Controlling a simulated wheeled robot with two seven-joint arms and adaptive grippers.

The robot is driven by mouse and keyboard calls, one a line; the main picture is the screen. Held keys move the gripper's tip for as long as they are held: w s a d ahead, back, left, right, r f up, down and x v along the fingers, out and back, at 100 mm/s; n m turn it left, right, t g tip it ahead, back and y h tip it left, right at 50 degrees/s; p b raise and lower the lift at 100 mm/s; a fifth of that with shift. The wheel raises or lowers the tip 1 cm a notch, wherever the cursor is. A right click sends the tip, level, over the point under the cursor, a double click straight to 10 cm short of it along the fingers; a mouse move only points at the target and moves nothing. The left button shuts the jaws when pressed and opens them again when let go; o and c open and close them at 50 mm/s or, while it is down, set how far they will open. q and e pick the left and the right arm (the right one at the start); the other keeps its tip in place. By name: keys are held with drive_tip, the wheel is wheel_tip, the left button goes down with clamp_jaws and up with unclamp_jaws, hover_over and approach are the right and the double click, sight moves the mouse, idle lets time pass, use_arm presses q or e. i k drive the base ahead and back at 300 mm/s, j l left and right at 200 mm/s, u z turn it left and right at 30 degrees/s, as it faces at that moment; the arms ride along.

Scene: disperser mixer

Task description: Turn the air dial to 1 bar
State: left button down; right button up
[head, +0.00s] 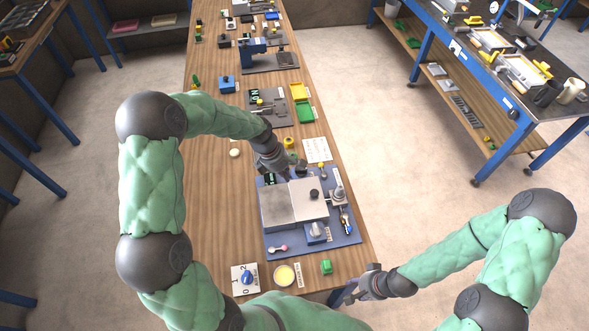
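A white plate with a blue dial (247,278) and printed digits, among them 0, 1 and 2, lies at the table's near left edge. It looks like the air dial; which digit its pointer faces is too small to tell. My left gripper (287,172) is over the far edge of the blue mixer base (350,237), well beyond the dial. Its fingers are partly hidden by its wrist, and I cannot tell whether they are open. My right gripper (352,291) is off the table's near right corner, apart from the dial, with fingers that look spread and empty.
The mixer base carries grey and white blocks (292,203) and a grey knob (316,230). Bare wood (220,220) lies left of the base. Several devices stand farther back.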

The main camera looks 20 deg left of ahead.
sight(247, 278)
drive_tip(key=k, duration=1)
